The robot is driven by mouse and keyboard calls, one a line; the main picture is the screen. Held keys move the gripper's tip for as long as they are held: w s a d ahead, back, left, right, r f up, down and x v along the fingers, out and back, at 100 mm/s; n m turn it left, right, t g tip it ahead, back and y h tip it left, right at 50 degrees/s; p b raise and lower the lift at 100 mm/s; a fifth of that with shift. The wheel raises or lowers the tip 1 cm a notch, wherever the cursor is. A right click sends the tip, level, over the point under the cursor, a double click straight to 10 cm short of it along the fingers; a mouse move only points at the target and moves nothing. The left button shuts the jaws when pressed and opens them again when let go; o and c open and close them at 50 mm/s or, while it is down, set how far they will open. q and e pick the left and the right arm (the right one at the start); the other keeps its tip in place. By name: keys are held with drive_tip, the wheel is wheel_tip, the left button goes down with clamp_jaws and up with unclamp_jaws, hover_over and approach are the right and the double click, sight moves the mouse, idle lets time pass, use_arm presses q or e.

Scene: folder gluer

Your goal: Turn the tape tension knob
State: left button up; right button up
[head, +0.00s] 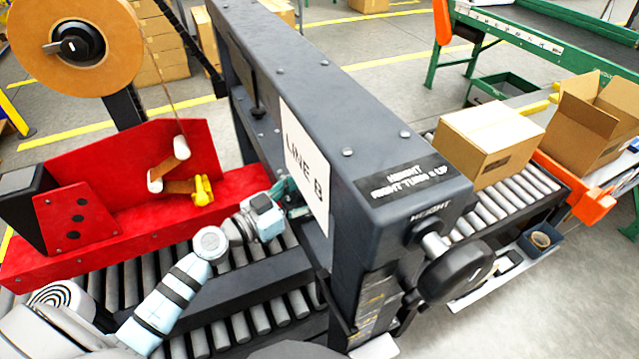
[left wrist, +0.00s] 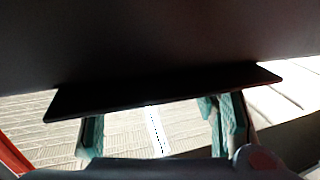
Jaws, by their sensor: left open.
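A black knob with a pale mark (head: 80,44) sits at the hub of the brown tape reel (head: 40,20), at the upper left of the head view. I read no label on it. My left gripper (head: 290,200) is well to the right of and below the reel, beside the dark machine column, its tips partly hidden by the LINE 8 sign. In the left wrist view its teal fingers (left wrist: 160,130) are apart, with no object seen between them. A dark panel (left wrist: 160,50) fills the upper wrist view, hiding the fingertips. My right gripper is not in view.
A black knob (head: 455,270) labelled HEIGHT is on the column's front (head: 400,180). The red tape head (head: 100,220) with a yellow part (head: 202,190) is left of my arm. Roller conveyors (head: 250,320) run below. A closed carton (head: 490,140) stands on the right.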

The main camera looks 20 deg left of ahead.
use_arm(q)
drive_tip(key=shift+s, duration=0.1)
drive_tip(key=shift+s+r, duration=0.1)
drive_tip(key=shift+c, duration=1.3)
drive_tip(key=c, duration=0.9)
